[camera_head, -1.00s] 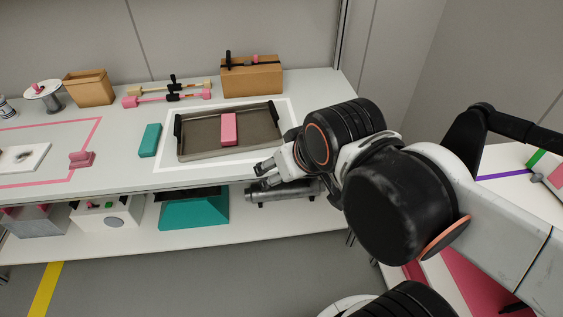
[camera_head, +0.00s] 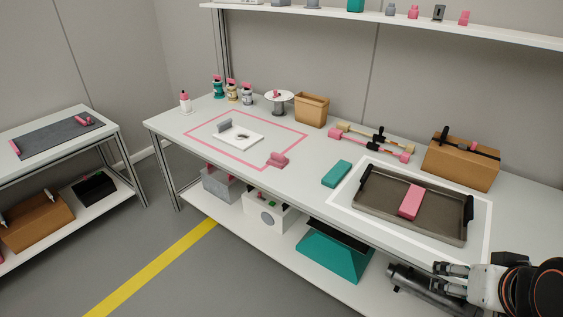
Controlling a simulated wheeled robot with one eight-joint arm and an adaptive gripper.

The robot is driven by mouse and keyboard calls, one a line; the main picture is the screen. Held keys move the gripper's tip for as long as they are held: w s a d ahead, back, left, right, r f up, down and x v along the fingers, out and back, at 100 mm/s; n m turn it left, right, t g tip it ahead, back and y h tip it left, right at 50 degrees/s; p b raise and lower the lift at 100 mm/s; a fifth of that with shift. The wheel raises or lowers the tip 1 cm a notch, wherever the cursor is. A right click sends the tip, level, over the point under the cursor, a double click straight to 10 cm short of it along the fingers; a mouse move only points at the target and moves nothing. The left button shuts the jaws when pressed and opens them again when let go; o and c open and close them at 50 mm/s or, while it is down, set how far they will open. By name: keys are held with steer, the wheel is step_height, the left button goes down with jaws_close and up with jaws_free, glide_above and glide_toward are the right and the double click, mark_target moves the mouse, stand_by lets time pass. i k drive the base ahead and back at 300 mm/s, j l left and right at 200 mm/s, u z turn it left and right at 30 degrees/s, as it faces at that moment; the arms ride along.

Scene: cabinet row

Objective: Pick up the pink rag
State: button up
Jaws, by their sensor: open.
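A pink, block-shaped piece (camera_head: 411,202), perhaps the folded pink rag, lies in a dark grey tray (camera_head: 385,221) on the right part of the workbench. A smaller pink lump (camera_head: 278,160) rests at the near corner of a pink outline on the same bench. I cannot tell for certain which is the rag. My gripper (camera_head: 450,277) is at the lower right, near the bench's front edge. It is open and empty, apart from the tray and from both pink things.
A teal block (camera_head: 336,174) lies left of the tray. A cardboard-brown box (camera_head: 462,161) and pink-ended bars (camera_head: 372,143) stand behind it. A white plate (camera_head: 238,137) lies inside the pink outline. Open floor (camera_head: 200,275) lies in front of the bench.

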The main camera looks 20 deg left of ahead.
mark_target(279, 161)
steer(key=i+j, duration=0.15)
steer(key=j, duration=0.25)
steer(key=i+j, duration=0.2)
steer(key=j, duration=0.15)
steer(key=i+j, duration=0.15)
steer(key=j, duration=0.25)
steer(key=i+j, duration=0.2)
steer(key=j, duration=0.2)
steer(key=i+j, duration=0.15)
steer(key=j, duration=0.25)
steer(key=i+j, duration=0.2)
steer(key=j, duration=0.15)
steer(key=i+j, duration=0.15)
steer(key=j, duration=0.25)
